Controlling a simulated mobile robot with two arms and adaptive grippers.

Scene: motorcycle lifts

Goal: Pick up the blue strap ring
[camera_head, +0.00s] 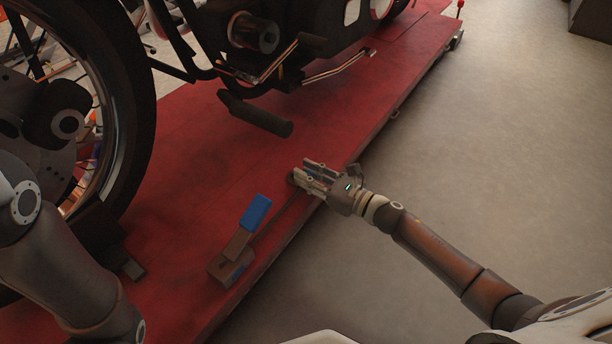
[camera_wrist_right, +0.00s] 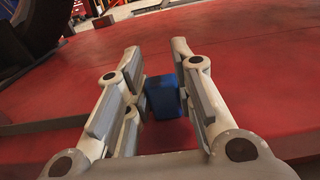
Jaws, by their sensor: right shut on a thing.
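The blue strap ring (camera_wrist_right: 162,97) shows as a small blue block between the finger pads of my right gripper (camera_wrist_right: 165,88) in the wrist view. The left pad covers part of its edge. In the head view my right gripper (camera_head: 312,174) is low over the right edge of the red lift platform, its fingers pointing left. Only a faint trace of blue shows between its fingers there. It is shut on the ring; whether the ring touches the platform I cannot tell. My left arm comes in at the left, but its gripper is not in view.
The red lift platform (camera_head: 190,190) carries a motorcycle with a large front wheel (camera_head: 132,130) and a low dark peg (camera_head: 255,115). A lever with a blue handle (camera_head: 256,212) stands left of my right gripper. Clear grey floor (camera_head: 500,140) lies to the right.

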